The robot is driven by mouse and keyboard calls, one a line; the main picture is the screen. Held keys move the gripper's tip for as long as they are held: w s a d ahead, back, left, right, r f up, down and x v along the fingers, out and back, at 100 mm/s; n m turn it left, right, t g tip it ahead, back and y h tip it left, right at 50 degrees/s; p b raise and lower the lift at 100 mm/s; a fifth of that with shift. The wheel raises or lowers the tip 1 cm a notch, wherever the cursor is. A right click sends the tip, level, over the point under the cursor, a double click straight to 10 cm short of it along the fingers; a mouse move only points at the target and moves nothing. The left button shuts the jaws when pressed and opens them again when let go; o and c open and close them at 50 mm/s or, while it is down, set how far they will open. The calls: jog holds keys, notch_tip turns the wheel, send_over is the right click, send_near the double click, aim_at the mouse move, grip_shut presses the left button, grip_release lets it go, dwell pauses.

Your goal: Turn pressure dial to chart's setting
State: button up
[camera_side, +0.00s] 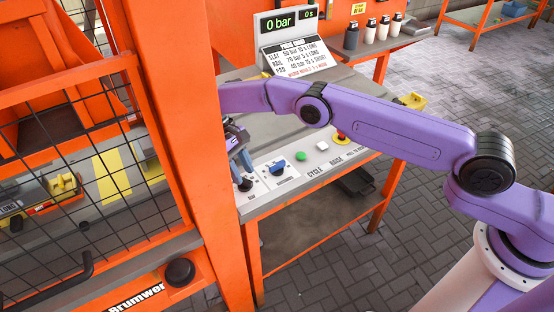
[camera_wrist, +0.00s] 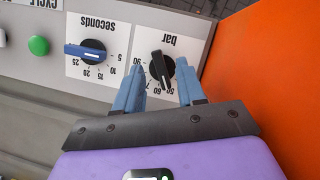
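The black bar dial (camera_wrist: 160,68) sits on a white plate with upside-down numbers in the wrist view. Its ridge stands nearly upright in the picture, its lower end near the 60; the exact setting is hard to read. My gripper (camera_wrist: 161,72) has its two blue fingers apart, one on each side of the dial, with gaps showing. In the side view my gripper (camera_side: 239,161) is just above the dial (camera_side: 245,185), partly behind the orange post. The chart (camera_side: 297,58) lists bar and seconds settings, seemingly 50, 70 and 60 bar. The display (camera_side: 290,21) above reads 0 bar and 0 s.
The blue seconds dial (camera_wrist: 88,52) is beside the bar dial. A green button (camera_wrist: 39,46) is further along the panel. A red emergency button (camera_side: 341,138) is at its far end. The orange post (camera_side: 180,120) stands close to my gripper.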

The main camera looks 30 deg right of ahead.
aim_at(251, 182)
jog(key=shift+r, duration=0.65)
jog(key=shift+s+d+r, duration=0.35)
jog(key=shift+s+r, duration=0.3)
jog(key=shift+r, duration=0.2)
jog(key=shift+s+d+r, duration=0.35)
jog(key=shift+s+r, duration=0.3)
jog(key=shift+r, duration=0.2)
jog(key=s+d+r, duration=0.5)
jog(key=s+r, duration=0.1)
jog(key=s, duration=0.3)
jog(key=shift+s, duration=0.35)
jog(key=shift+d+r, duration=0.1)
jog(key=s+d+r+n+t+y, duration=0.1)
jog(key=s+d+r+n, duration=0.3)
jog(key=s+d, duration=0.4)
jog(key=s+d+r+n+t+y, duration=0.1)
jog(key=s+d+r+n+t, duration=0.2)
jog(key=s+d, duration=0.6)
jog(key=s+r+n, duration=0.1)
jog(key=s+r, duration=0.1)
jog(key=s, duration=0.6)
